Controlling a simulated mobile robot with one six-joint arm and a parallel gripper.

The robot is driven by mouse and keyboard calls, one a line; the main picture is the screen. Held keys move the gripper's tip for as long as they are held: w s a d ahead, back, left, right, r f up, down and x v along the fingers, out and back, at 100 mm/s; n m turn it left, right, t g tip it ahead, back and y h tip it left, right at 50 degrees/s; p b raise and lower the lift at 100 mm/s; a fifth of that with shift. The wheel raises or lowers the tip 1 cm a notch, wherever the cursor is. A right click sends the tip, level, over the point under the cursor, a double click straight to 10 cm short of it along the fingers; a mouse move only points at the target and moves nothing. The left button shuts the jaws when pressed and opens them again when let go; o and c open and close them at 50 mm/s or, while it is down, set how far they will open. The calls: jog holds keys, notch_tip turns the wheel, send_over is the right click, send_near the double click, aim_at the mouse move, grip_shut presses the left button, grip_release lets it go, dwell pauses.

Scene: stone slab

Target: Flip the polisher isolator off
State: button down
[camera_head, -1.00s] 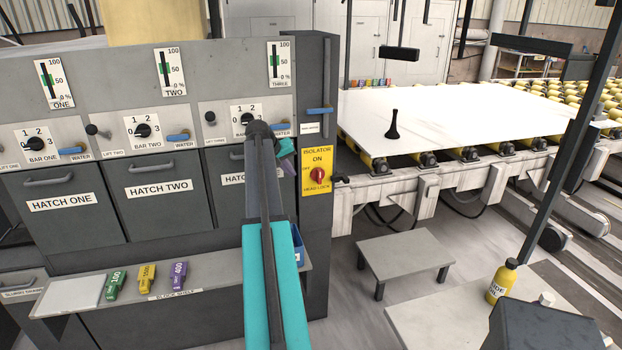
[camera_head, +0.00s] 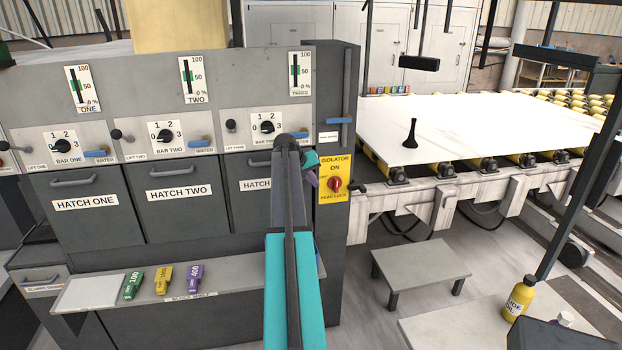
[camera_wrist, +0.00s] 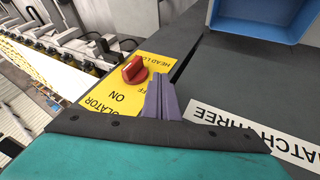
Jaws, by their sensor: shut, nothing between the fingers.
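The polisher isolator is a yellow plate (camera_head: 333,165) with a red rotary knob (camera_head: 335,185), on the right end of the grey cabinet. The plate reads ISOLATOR, ON, OFF and HEAD LOCK. In the wrist view the red knob (camera_wrist: 134,70) sits on the yellow plate (camera_wrist: 112,100), which appears upside down. Which mark the knob points at is not clear. My gripper (camera_head: 313,178) is just left of the knob in the head view. Its purple fingers (camera_wrist: 162,85) are shut and empty, beside the knob in the wrist view, apparently not touching it. My gripper and arm partly hide hatch three.
A blue lever (camera_head: 340,121) is above the isolator. The block shelf (camera_head: 90,294) juts from the cabinet front. A grey stool (camera_head: 420,262) and the slab (camera_head: 470,125) are to the right.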

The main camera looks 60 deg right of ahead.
aim_at(336, 184)
jog(key=p+x, duration=0.2)
jog(key=x, duration=0.4)
jog(key=shift+d, duration=0.15)
jog(key=shift+s+d+r+p, duration=0.1)
jog(key=shift+s+d+p, duration=0.75)
jog(key=shift+s, duration=0.2)
jog(key=shift+s+d, duration=0.3)
jog(key=shift+s, duration=0.15)
